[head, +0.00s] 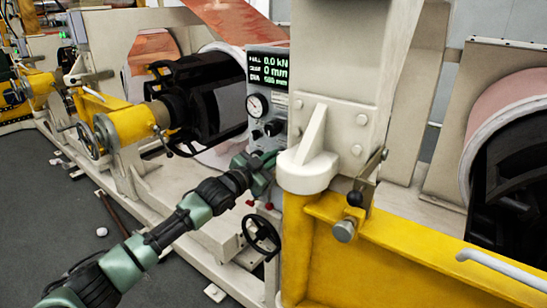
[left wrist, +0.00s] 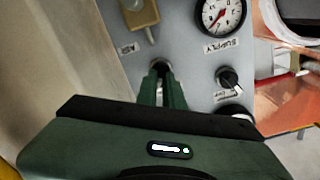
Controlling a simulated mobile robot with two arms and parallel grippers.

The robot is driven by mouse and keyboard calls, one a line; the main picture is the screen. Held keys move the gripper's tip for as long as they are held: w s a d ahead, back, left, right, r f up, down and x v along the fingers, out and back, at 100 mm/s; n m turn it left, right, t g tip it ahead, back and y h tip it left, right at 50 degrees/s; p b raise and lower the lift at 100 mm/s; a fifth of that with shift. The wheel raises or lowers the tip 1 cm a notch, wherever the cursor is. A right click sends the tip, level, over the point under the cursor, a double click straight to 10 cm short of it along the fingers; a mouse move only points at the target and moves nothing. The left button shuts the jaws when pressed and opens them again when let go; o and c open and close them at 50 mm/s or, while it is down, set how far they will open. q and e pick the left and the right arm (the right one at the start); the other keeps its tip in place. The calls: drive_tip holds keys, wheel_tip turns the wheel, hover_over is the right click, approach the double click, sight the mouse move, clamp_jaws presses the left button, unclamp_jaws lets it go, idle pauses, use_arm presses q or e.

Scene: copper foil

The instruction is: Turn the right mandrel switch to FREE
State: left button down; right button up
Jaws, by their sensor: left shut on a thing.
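A grey control panel (head: 281,110) with a display, a gauge and dark knobs stands at the centre of the head view. My left gripper (head: 264,166) is at the panel's lower part, below the knobs. In the left wrist view, my left gripper (left wrist: 162,84) is shut on a small dark switch or knob (left wrist: 160,67) on the panel face (left wrist: 190,62). The fingers hide most of it, so its setting cannot be read. A black knob with a white pointer (left wrist: 229,79) is beside it, apart from the fingers. I cannot read a FREE label. My right gripper is not in view.
A black handwheel (head: 261,235) is below the panel. A beige column (head: 337,70) and yellow beam (head: 400,245) stand to its right.

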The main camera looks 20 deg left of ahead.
use_arm(q)
drive_tip(key=shift+m, duration=0.4)
drive_tip(key=c, duration=1.5)
unclamp_jaws()
drive_tip(key=shift+c, duration=0.2)
drive_tip(key=v, duration=0.7)
drive_tip(key=shift+s+a+b, duration=0.15)
drive_tip(key=shift+s+b, duration=0.15)
drive_tip(key=shift+s, duration=0.05)
